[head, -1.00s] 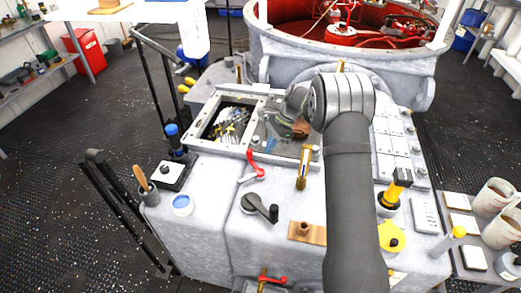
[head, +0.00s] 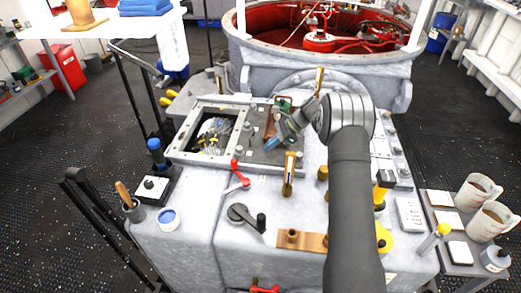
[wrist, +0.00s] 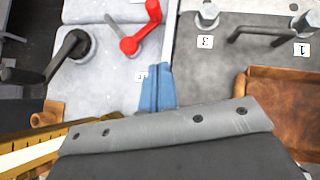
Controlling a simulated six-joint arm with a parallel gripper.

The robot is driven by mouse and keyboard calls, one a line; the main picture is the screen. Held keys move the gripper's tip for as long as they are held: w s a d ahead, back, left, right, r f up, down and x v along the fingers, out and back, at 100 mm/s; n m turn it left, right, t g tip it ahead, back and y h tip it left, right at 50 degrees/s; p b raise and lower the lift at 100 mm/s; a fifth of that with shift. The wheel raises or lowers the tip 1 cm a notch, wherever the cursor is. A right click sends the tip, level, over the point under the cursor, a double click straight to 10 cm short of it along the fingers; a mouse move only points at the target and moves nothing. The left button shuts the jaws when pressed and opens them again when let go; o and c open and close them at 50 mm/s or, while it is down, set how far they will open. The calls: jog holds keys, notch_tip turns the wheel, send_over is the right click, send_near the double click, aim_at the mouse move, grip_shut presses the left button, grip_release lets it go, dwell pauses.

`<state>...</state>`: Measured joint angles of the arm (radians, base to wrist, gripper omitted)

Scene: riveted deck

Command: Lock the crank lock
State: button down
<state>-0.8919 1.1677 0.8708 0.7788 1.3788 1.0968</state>
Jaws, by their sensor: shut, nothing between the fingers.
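I cannot tell for certain which part is the crank lock. A dark grey crank with an upright black knob (head: 243,214) lies on the pale deck top; it also shows at the left of the wrist view (wrist: 66,52). A red-handled lever (head: 238,178) is just behind it, and in the wrist view (wrist: 138,34) it lies beyond my fingertips. My gripper (head: 271,143) has blue fingers, shut and empty, above the dark panel right of the open hatch. In the wrist view the shut fingers (wrist: 158,88) appear apart from both handles.
An open hatch (head: 172,150) with tools inside lies left of my gripper. A brass upright piece (head: 289,176) and a wooden block (head: 291,240) stand nearby. A brown box-like part (wrist: 285,100) is close on the right in the wrist view.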

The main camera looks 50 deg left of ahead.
aim_at(236, 161)
jog(key=x, duration=0.9)
jog(key=shift+s+a+r, duration=0.1)
jog(key=shift+s+a, duration=0.2)
jog(key=shift+s, duration=0.25)
jog(key=shift+s+a+r, duration=0.1)
jog(key=shift+s+a, duration=0.2)
jog(key=shift+s, duration=0.2)
jog(key=shift+s+a, duration=0.25)
jog(key=shift+s, duration=0.3)
jog(key=shift+s+a+n+h, duration=0.2)
jog(key=shift+s+n+h, duration=0.1)
jog(key=shift+n, duration=0.2)
jog(key=shift+s+a+f+n+g+h, duration=0.1)
jog(key=shift+s+a+n+g+h, duration=0.1)
jog(key=shift+s+n+g+h, duration=0.3)
jog(key=n+h, duration=0.1)
jog(key=s+n+h, duration=0.1)
jog(key=shift+s+a+n, duration=0.1)
jog(key=shift+a+n, duration=0.1)
jog(key=shift+n, duration=0.2)
jog(key=shift+s, duration=1.55)
jog(key=shift+w, duration=0.1)
